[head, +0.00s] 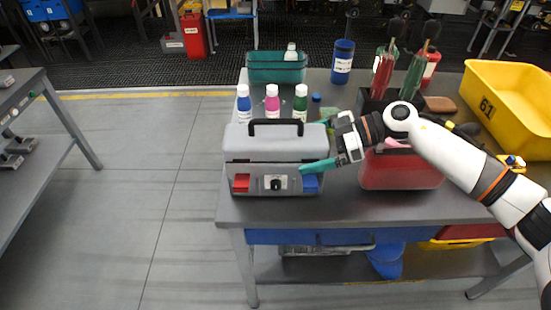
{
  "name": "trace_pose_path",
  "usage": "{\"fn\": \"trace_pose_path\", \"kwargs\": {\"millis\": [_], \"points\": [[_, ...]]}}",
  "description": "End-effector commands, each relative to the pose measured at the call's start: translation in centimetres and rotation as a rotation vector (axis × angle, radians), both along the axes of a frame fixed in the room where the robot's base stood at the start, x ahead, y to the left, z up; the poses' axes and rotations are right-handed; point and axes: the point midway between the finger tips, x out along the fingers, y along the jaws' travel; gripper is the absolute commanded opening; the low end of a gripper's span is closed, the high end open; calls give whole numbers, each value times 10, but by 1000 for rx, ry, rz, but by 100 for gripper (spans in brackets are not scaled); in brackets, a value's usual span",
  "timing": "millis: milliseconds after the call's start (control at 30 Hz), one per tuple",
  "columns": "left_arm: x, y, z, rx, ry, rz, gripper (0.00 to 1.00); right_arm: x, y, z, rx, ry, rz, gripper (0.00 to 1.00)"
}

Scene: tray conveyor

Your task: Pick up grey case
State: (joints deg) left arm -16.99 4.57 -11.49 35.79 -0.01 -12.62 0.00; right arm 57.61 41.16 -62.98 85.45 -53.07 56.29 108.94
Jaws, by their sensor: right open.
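The grey case (240,145) stands upright on the near left of the table, with a black handle (277,122) on its lid. Its front has a red block, a dark knob on a white plate and a blue block. My right gripper (312,150) is open beside the case's right side, with teal fingers around the level of its lid and front. One finger overlaps the upper right of the case's front in the picture; whether it touches cannot be told. The black handle is clear of the gripper. My left gripper is not in view.
Blue, pink and green bottles (272,106) stand behind the case. A red bin (400,175) sits right of my right gripper.

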Motion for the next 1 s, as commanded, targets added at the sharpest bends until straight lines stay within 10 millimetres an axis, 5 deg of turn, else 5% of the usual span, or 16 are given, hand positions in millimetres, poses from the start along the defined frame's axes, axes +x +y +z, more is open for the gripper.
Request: {"fn": "trace_pose_path", "kwargs": {"millis": [100, 533, 833, 1000], "points": [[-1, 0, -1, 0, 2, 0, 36, 0, -1, 0, 0, 1, -1, 98], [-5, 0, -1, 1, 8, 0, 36, 0, -1, 0, 0, 0, -1, 29], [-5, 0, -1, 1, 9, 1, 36, 1, 0, 8, 5, -5, -1, 29], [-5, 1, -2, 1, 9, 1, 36, 1, 0, 33, 5, -8, 0, 29]]}}
